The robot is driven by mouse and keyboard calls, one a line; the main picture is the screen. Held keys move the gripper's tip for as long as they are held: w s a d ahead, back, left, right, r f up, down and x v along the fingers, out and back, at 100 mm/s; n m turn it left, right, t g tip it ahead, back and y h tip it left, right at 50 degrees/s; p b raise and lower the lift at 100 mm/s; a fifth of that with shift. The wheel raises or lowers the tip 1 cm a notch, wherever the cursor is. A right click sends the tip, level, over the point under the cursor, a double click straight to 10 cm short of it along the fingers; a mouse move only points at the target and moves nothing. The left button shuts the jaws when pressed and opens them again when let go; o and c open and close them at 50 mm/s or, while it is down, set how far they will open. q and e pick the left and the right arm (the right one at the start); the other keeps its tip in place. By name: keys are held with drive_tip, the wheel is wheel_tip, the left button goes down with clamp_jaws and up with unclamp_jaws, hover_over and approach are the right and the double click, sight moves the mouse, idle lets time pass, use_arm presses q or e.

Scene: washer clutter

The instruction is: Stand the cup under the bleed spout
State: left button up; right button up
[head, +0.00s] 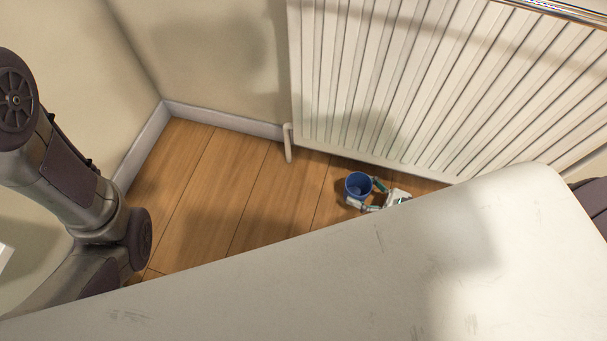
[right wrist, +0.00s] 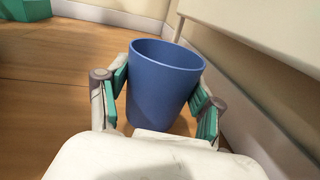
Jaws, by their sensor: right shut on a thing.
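The blue cup (head: 358,186) is open-topped and looks about upright, low by the foot of the radiator. My right gripper (head: 374,194) is shut on it from the right side. In the right wrist view, the cup (right wrist: 163,90) sits between the teal finger pads of the gripper (right wrist: 160,100). I cannot tell whether its base touches the floor. A short white pipe (head: 288,143) stands at the radiator's lower left corner, left of the cup and apart from it; I cannot tell if it is the bleed spout. My left gripper is not in view.
A white ribbed radiator (head: 400,85) covers the wall behind the cup. A broad white surface (head: 330,295) fills the foreground and hides most of my right arm. The wooden floor (head: 235,185) left of the cup is clear. A teal object (right wrist: 24,10) shows at the wrist view's upper left.

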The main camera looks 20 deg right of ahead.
drive_tip(key=b+x, duration=0.4)
drive_tip(key=x, duration=1.1)
drive_tip(key=shift+a+b, duration=0.1)
drive_tip(key=shift+b, duration=0.2)
wheel_tip(320, 180, down, 4)
drive_tip(key=b, duration=0.3)
drive_tip(key=shift+w+r+b, duration=0.1)
drive_tip(key=shift+b, duration=0.2)
drive_tip(key=shift+r, duration=0.15)
drive_tip(key=o, duration=0.9)
drive_tip(key=shift+o, duration=0.6)
